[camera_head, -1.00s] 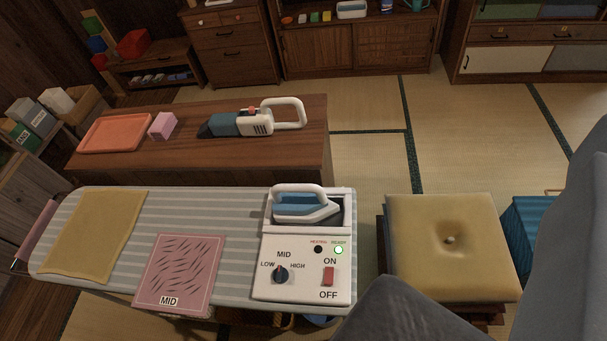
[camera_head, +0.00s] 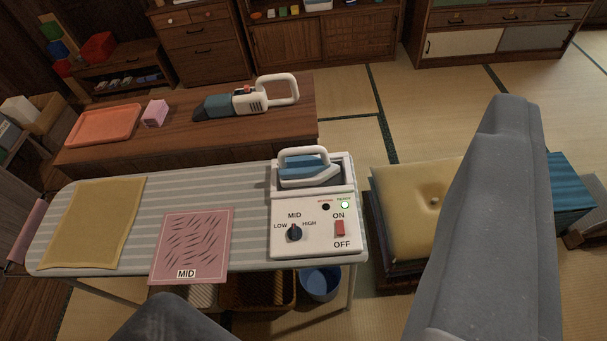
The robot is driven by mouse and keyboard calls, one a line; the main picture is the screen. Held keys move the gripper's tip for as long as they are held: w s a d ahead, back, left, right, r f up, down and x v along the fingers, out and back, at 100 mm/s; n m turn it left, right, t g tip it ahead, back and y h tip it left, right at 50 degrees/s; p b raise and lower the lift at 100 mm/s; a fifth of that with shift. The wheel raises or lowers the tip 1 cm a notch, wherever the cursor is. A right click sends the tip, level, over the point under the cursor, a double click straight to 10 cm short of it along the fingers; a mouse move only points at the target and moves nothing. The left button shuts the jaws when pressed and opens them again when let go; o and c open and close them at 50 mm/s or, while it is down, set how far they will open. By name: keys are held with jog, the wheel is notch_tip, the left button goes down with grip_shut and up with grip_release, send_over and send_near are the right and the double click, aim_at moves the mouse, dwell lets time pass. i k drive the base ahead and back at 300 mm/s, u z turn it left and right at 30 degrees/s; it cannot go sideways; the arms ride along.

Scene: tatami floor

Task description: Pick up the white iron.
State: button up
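The white iron (camera_head: 307,168), with a blue middle and a white loop handle, rests in its cradle on the white control unit (camera_head: 315,232) at the right end of the striped ironing board (camera_head: 240,182). The unit's dial points to MID, its red switch is by ON, and a green light glows. Large grey parts of my own arm cross the right side and the bottom left of the view. My gripper's fingers are not in view.
A pink wrinkled cloth (camera_head: 192,243) marked MID and a yellow cloth (camera_head: 92,222) lie on the board. A handheld vacuum (camera_head: 248,98), pink box (camera_head: 155,113) and orange tray (camera_head: 104,125) are on the low table behind. A yellow cushion (camera_head: 412,200) stands right of the board.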

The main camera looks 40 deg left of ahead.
aim_at(307, 172)
jog(key=u, duration=0.1)
jog(key=i, duration=0.9)
jog(key=z, duration=0.1)
